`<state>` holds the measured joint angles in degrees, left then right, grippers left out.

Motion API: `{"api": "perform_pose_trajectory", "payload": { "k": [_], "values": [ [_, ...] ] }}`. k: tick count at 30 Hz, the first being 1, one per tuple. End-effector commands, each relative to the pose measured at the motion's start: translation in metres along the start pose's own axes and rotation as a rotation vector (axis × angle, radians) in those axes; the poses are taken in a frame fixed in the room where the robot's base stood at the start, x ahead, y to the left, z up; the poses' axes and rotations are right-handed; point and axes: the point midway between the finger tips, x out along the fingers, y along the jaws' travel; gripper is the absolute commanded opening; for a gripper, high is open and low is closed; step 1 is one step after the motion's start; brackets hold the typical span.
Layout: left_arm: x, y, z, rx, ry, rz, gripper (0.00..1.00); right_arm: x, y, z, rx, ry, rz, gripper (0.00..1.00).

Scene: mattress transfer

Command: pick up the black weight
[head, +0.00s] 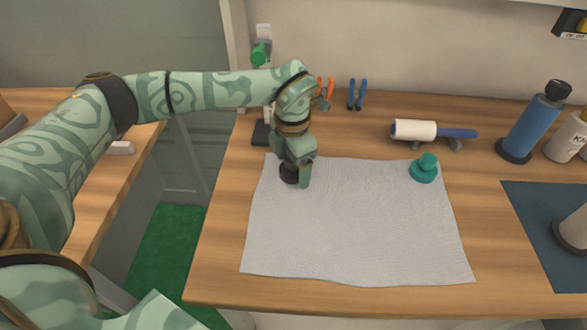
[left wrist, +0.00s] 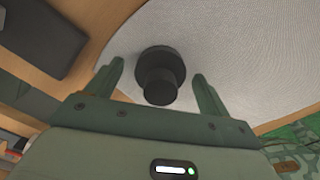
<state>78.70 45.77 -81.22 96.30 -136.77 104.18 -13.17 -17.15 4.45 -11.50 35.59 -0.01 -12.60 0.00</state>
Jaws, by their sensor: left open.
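The black weight (head: 287,173) stands on the upper left corner of the grey-white cloth (head: 350,230) in the head view, partly hidden by my left gripper. My left gripper (head: 303,180) points down over it. In the left wrist view, the black weight (left wrist: 161,75) has a wide round base and a narrower knob. It sits between the two open fingers of my left gripper (left wrist: 158,88), with a gap visible on each side. My right gripper is in neither view.
A teal weight (head: 424,168) stands at the cloth's upper right corner. Behind are a lint roller (head: 415,130) on a stand and blue pliers (head: 357,94). A blue bottle (head: 533,125) stands at right, near a dark blue mat (head: 540,225). The middle of the cloth is clear.

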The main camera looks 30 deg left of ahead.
Motion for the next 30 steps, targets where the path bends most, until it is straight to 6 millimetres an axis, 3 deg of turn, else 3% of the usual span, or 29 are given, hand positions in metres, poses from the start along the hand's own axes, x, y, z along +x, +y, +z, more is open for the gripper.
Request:
{"api": "perform_pose_trajectory", "payload": {
  "k": [2, 9, 20, 26, 30],
  "values": [
    [-0.001, 0.000, 0.000, 0.000, -0.001, 0.000, 0.81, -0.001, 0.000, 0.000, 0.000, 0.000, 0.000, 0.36],
    [-0.001, 0.000, 0.000, 0.000, 0.000, 0.000, 0.17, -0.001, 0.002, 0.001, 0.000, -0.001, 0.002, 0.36],
    [-0.010, 0.000, 0.001, 0.000, -0.003, 0.001, 0.17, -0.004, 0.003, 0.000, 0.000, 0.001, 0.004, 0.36],
    [-0.043, -0.002, 0.002, 0.001, -0.007, 0.003, 0.17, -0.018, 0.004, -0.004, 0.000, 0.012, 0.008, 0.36],
    [-0.073, -0.028, 0.007, 0.006, -0.009, 0.003, 0.17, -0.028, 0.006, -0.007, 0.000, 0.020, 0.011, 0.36]
  ]
}}
